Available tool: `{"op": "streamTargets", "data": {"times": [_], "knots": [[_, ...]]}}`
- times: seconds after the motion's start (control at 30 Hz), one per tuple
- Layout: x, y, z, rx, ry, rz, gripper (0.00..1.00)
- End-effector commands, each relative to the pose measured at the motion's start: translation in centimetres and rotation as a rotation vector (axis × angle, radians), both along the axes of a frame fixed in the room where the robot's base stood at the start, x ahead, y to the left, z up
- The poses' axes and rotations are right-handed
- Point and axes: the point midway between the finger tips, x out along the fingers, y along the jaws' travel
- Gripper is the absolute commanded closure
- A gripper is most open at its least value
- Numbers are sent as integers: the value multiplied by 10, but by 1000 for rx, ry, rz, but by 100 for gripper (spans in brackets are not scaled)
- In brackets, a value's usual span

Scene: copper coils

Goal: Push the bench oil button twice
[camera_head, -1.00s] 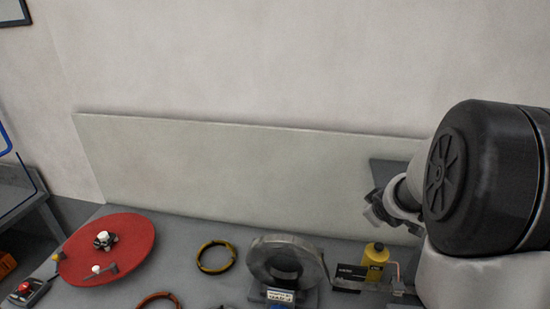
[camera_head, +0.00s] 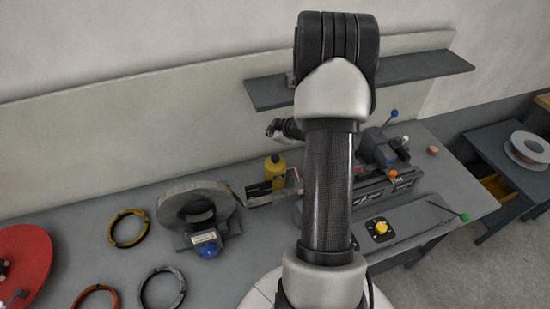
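My arm rises through the middle of the head view and hides part of the bench. My gripper (camera_head: 277,128) shows small and dark behind it, in front of the back panel and above the yellow oil bottle (camera_head: 275,173); its fingers are too small to read. A yellow knob-like button (camera_head: 381,227) on a black square plate sits on the bench to the right of my arm. A blue domed part (camera_head: 208,250) sits in front of a grey coil. I cannot tell for certain which one is the oil button. My gripper is apart from both.
A grey coil (camera_head: 196,207) stands left of the bottle. Yellow (camera_head: 128,228), grey (camera_head: 162,288) and orange rings lie further left, by a red disc (camera_head: 22,262). A machine with blue and orange knobs (camera_head: 378,150) stands on the right. A shelf (camera_head: 420,68) juts out above.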

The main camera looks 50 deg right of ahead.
Motion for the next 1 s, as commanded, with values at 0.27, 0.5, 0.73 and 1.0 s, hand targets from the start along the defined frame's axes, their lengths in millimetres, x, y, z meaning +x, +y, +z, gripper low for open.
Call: {"op": "streamTargets", "data": {"times": [0.27,0.5,0.73,1.0], "knots": [[0,0,-34,0,1,0,100],[0,0,-69,0,1,0,100],[0,0,-85,1,1,-1,100],[0,0,-84,0,1,-1,100]]}}
